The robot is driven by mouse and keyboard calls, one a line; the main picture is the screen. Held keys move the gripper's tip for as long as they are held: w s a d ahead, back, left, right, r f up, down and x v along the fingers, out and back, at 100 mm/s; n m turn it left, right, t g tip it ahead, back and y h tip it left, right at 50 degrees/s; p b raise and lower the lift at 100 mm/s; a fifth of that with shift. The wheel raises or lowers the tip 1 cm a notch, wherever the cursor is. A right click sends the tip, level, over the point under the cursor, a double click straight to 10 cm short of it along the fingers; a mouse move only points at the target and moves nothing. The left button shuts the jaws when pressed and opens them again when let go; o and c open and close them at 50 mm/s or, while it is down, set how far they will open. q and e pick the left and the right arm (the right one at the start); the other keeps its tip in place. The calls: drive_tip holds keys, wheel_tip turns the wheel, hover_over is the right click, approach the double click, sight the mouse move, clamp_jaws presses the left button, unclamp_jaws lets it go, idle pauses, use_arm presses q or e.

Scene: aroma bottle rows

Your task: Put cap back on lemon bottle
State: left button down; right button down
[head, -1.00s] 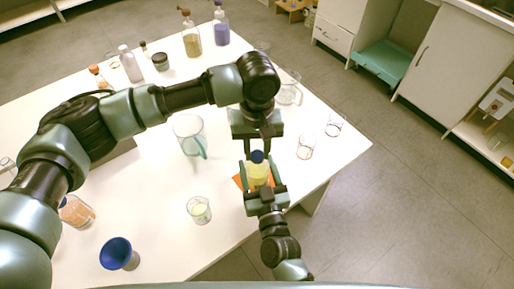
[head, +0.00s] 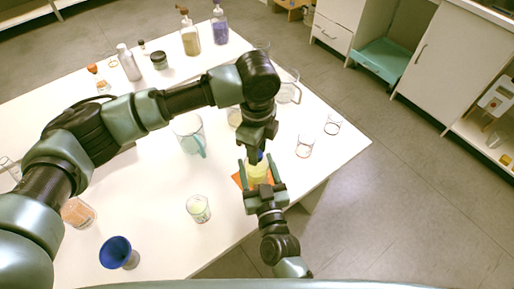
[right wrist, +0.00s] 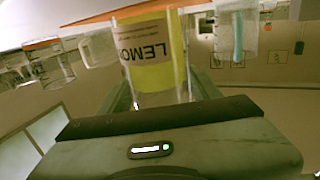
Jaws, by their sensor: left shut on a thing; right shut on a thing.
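The lemon bottle (head: 256,174) stands upright near the table's right front edge, over an orange mat (head: 238,179). It holds yellow liquid, and its "LEMON" label shows in the right wrist view (right wrist: 152,55). My right gripper (head: 259,180) is shut on the bottle's body from the front. The blue cap (head: 260,156) is at the bottle's top, partly hidden by my left gripper. My left gripper (head: 258,150) points down from above and is shut on the cap. I cannot tell how tightly the cap sits on the neck.
A clear jug (head: 188,138) stands left of the bottle. A small beaker with pale liquid (head: 198,209) and a blue funnel (head: 116,252) are at the front left. Several bottles line the back edge. The table's middle is mostly clear.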

use_arm(q)
drive_tip(key=m, duration=1.3)
drive_tip(key=shift+a+m, duration=0.15)
drive_tip(key=shift+m, duration=0.15)
drive_tip(key=m, duration=0.6)
drive_tip(key=shift+m, duration=0.3)
drive_tip(key=m, duration=0.4)
drive_tip(key=c, duration=1.1)
unclamp_jaws()
drive_tip(key=shift+o, duration=0.2)
drive_tip(key=shift+r, duration=2.2)
